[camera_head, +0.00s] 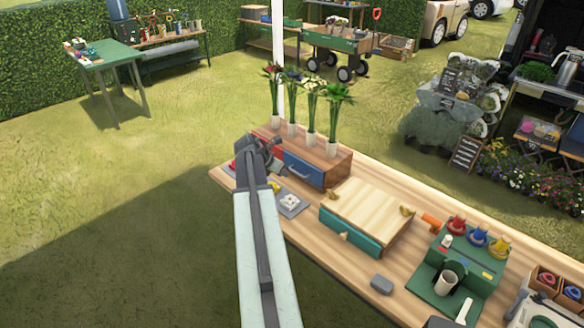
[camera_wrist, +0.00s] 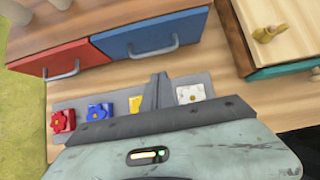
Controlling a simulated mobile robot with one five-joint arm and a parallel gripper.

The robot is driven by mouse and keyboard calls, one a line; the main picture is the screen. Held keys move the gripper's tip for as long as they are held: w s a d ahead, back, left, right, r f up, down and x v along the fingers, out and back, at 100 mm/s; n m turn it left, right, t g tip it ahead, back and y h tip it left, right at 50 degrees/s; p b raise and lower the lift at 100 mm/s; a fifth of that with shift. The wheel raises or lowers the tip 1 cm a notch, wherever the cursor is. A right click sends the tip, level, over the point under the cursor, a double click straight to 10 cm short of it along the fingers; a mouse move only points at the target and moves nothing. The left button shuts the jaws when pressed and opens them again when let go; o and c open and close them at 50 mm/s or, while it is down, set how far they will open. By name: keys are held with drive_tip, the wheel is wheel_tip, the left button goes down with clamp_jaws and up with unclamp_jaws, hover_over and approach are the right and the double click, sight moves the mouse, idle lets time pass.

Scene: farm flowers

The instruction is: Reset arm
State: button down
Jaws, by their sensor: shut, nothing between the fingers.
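My arm reaches forward over the wooden table (camera_head: 385,200). My gripper (camera_head: 262,150) is at the table's left end, in front of the drawer box with flower vases. In the wrist view my gripper (camera_wrist: 160,90) is shut and empty. Beyond its tip are a red drawer (camera_wrist: 65,57) and a blue drawer (camera_wrist: 150,38), both with handles. A grey tray (camera_wrist: 217,85) lies beneath, holding a red flower piece (camera_wrist: 63,120), a blue one (camera_wrist: 99,111), a yellow one (camera_wrist: 135,104) and a white one (camera_wrist: 190,93). My gripper partly hides the tray.
A wooden box with a green drawer (camera_head: 350,232) stands right of my arm. Several vases of flowers (camera_head: 311,115) stand on the drawer box. A green stand (camera_head: 425,275) and a grey block (camera_head: 382,284) are further right. Grass lies left of the table.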

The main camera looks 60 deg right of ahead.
drive_tip(key=p+v, duration=0.4)
drive_tip(key=v, duration=0.3)
drive_tip(key=shift+r, duration=0.25)
